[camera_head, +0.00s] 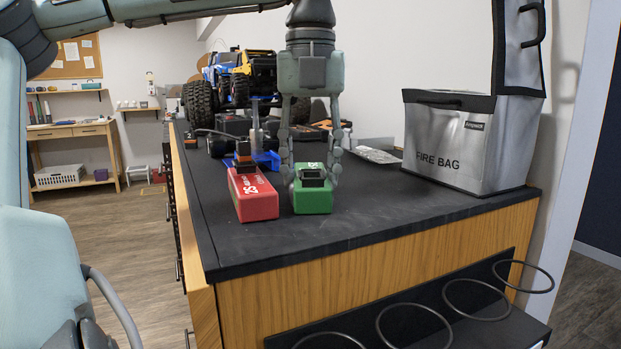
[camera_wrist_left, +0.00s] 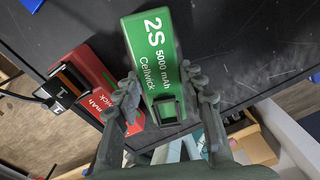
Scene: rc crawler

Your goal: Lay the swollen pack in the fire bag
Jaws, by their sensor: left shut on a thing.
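A green battery pack (camera_head: 313,200) sits on the dark countertop (camera_head: 345,226). My left gripper (camera_head: 311,180) comes down from above and is shut on it, one finger on each side. In the left wrist view the green pack (camera_wrist_left: 150,45), marked 2S 5000 mAh, lies between the fingers (camera_wrist_left: 165,105). A red pack (camera_head: 253,197) lies just left of it, apart from the gripper. I cannot clearly tell which pack is swollen. The silver fire bag (camera_head: 452,150) stands at the right of the counter with its lid (camera_head: 518,50) raised. Its inside is hidden. My right gripper is out of view.
A blue stand (camera_head: 266,160) is behind the packs. The counter in front of the bag is clear.

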